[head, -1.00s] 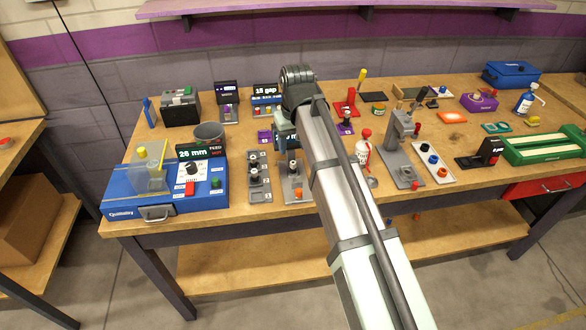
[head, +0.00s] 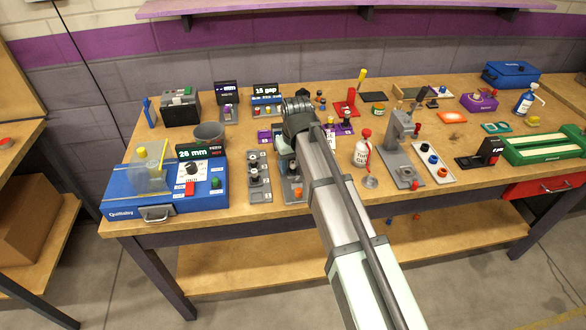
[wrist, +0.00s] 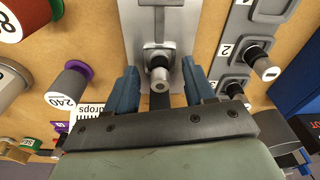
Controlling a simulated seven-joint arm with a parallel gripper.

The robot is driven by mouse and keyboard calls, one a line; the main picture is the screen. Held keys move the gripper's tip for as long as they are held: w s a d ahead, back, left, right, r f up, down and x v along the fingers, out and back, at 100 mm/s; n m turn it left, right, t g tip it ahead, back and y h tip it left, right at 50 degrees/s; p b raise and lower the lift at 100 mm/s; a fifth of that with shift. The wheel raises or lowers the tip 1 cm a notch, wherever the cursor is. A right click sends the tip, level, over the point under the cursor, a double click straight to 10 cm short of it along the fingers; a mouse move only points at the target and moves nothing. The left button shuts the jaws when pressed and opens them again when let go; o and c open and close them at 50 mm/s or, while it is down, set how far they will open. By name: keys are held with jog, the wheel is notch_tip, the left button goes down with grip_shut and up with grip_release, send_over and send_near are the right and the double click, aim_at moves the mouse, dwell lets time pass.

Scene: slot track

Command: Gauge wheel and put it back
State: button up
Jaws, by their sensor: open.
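In the wrist view, a dark piece with a grey top (wrist: 159,80) stands on a grey metal fixture (wrist: 140,20). My gripper (wrist: 158,82) is open, with one blue finger on each side of this piece. I cannot tell whether the fingers touch it. In the head view, the same fixture (head: 292,190) has an orange knob at its front, and my arm hides its back part and the gripper. The numbered slot track (wrist: 232,45) lies to the right in the wrist view and holds dark pieces with light tops; the track also shows in the head view (head: 260,196).
A cylinder labelled 240 (wrist: 70,84) stands close left of my gripper in the wrist view. The blue case with the 26 mm display (head: 125,201) is left of the track. A white bottle with a red cap (head: 363,150) and a grey press (head: 400,150) stand to the right.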

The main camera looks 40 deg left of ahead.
jog(key=shift+f, duration=0.1)
grip_shut()
dwell(0.4)
